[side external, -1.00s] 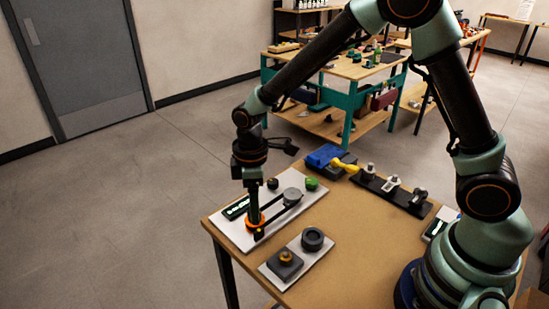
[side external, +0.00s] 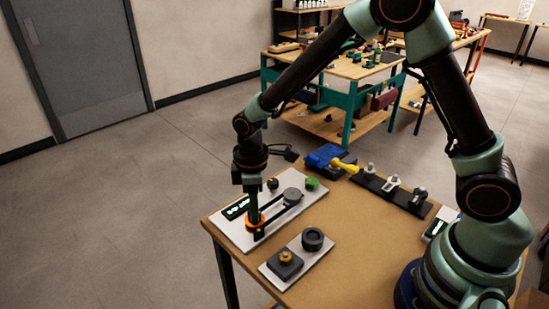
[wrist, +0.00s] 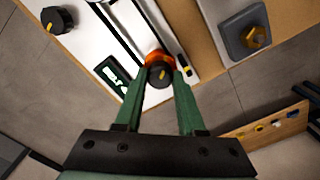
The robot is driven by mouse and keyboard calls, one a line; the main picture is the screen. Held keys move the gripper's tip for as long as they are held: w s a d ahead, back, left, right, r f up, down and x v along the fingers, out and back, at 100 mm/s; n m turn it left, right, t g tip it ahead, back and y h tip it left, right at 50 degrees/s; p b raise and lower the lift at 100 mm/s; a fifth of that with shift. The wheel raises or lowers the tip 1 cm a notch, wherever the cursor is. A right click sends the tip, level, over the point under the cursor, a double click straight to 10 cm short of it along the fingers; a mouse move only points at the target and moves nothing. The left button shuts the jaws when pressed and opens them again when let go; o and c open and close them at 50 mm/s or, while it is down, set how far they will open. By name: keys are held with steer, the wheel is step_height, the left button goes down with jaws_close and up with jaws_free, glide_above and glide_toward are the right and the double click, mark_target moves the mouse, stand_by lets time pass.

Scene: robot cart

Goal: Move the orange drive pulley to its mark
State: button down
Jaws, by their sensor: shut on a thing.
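The orange drive pulley (side external: 249,226) sits low at the front left end of the white plate (side external: 232,231). In the wrist view the orange rim (wrist: 152,57) shows behind a dark round hub between the fingertips. My gripper (side external: 255,228) points down over the pulley and is shut on it; in the wrist view its green fingers (wrist: 160,76) flank the hub. A black belt (side external: 277,214) runs from the pulley to a grey pulley (side external: 292,195). A small yellow line on a black strip (wrist: 184,62) lies beside the pulley; I cannot tell whether they are aligned.
A dark knob (side external: 272,184) and a green part (side external: 312,184) stand behind. The table's right middle is bare.

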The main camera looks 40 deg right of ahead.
steer(key=m, duration=1.2)
steer(key=shift+m, duration=0.3)
stand_by(0.3)
steer(key=c, duration=0.5)
jaws_free()
steer(key=shift+r, duration=0.15)
step_height(320, 180, up, 12)
